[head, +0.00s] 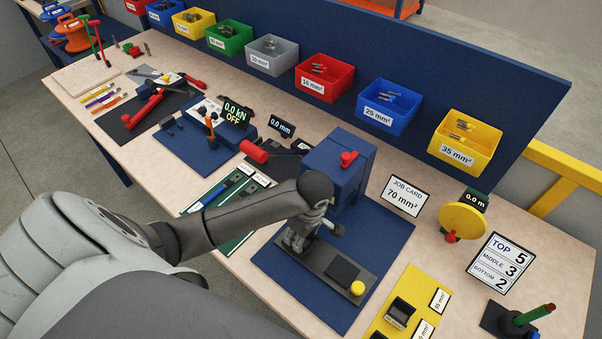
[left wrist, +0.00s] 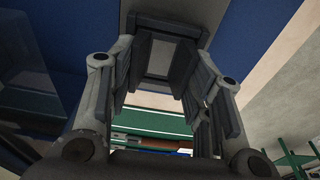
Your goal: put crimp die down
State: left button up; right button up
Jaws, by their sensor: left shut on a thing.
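My left arm reaches in from the left in the head view. Its gripper (head: 300,236) points down over the dark bar of the blue press (head: 337,165). The left wrist view shows both fingers of the gripper (left wrist: 165,85) closed around a dark block with a grey face (left wrist: 159,57), which I take to be the crimp die. In the head view the fingers mostly hide it, and I cannot tell whether it touches the bar. Another dark die-like block (head: 399,313) sits on the yellow mat (head: 411,288) at the lower right. My right gripper is not in view.
A black square pad (head: 342,270) and a yellow button (head: 357,288) are on the dark bar, right of the gripper. A job card (head: 402,196) reads 70 mm². Colored bins line the back panel. Green tool trays (head: 222,205) lie left of the press's blue mat (head: 384,245).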

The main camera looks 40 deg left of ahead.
pick_arm(q)
jog(key=shift+r, duration=0.2)
jog(key=shift+w+r+b, duration=0.1)
jog(key=shift+r+b, duration=0.2)
jog(key=shift+b, duration=0.05)
jog(key=r, duration=0.1)
jog(key=s+r+b, duration=0.1)
jog(key=r, duration=0.1)
jog(key=shift+s+a+r, duration=0.1)
jog(key=shift+a+r, duration=0.1)
jog(key=s+a+r, duration=0.5)
jog(key=s+r, duration=0.3)
jog(key=s, duration=0.3)
jog(key=shift+s+a+r+p, duration=0.15)
jog(key=shift+s+r+p, duration=0.2)
jog(key=shift+s+p, duration=0.05)
jog(key=shift+f, duration=0.1)
